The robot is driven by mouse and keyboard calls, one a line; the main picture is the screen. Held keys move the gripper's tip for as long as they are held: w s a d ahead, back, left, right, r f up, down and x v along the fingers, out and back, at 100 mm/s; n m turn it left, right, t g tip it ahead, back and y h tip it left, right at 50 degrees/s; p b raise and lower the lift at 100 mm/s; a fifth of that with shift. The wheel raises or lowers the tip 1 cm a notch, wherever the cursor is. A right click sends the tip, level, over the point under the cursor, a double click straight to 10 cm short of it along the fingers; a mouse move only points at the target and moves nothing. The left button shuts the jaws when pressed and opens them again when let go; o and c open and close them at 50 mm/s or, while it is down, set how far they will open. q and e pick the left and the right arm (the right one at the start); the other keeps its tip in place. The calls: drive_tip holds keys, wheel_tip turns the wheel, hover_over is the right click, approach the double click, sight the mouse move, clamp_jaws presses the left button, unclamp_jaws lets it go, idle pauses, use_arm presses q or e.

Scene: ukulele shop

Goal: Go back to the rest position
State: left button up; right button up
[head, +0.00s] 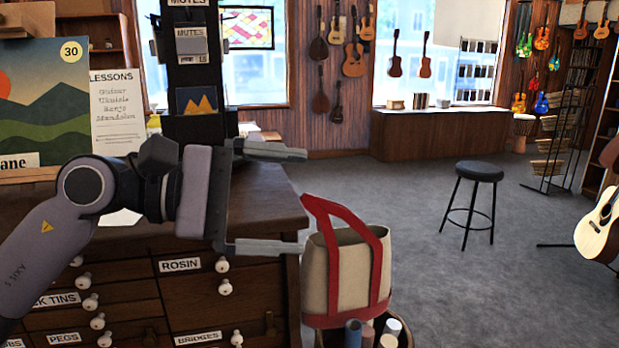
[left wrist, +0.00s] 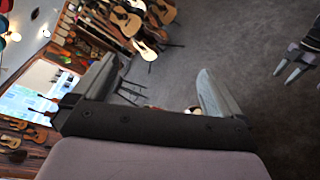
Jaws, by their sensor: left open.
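My left gripper (head: 304,201) reaches in from the left in the head view, in front of the dark wooden counter (head: 262,214). Its two grey fingers are spread apart with nothing between them. The upper finger is over the counter top and the lower one is close to the tote bag's left side in the picture; I cannot tell if they touch. In the left wrist view the same open fingers (left wrist: 158,78) frame empty space. A dark part with pale prongs at that view's right edge looks like my right gripper (left wrist: 290,68); its opening is unclear.
A cream tote bag with red handles (head: 341,265) stands right of the counter, above several rolled items (head: 372,333). A black display post (head: 200,75) and a landscape poster (head: 45,105) stand on the counter. A black stool (head: 478,172) is on the open grey floor (head: 425,270).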

use_arm(q)
drive_tip(key=w+a+f+m+t+y+p, duration=0.15)
drive_tip(key=a+f+m+t+y, duration=0.3)
drive_tip(key=f+m+t, duration=0.55)
drive_tip(key=a+f+m+t+y+p, duration=0.25)
drive_tip(key=a+f+m+t, duration=0.3)
drive_tip(key=f+m, duration=0.9)
drive_tip(key=s+a+f+n+g+y, duration=0.3)
drive_tip(key=s+f+n, duration=0.4)
drive_tip(key=f, duration=0.3)
drive_tip(key=s+a+f+n+g+y, duration=0.3)
drive_tip(key=s+a+f+n+g, duration=0.1)
drive_tip(key=s+f, duration=0.6)
drive_tip(key=n+g+p, duration=0.1)
drive_tip(key=n, duration=0.1)
drive_tip(key=shift+s+f+n+y, duration=0.3)
drive_tip(key=shift+n+y, duration=0.05)
drive_tip(key=shift+y, duration=0.05)
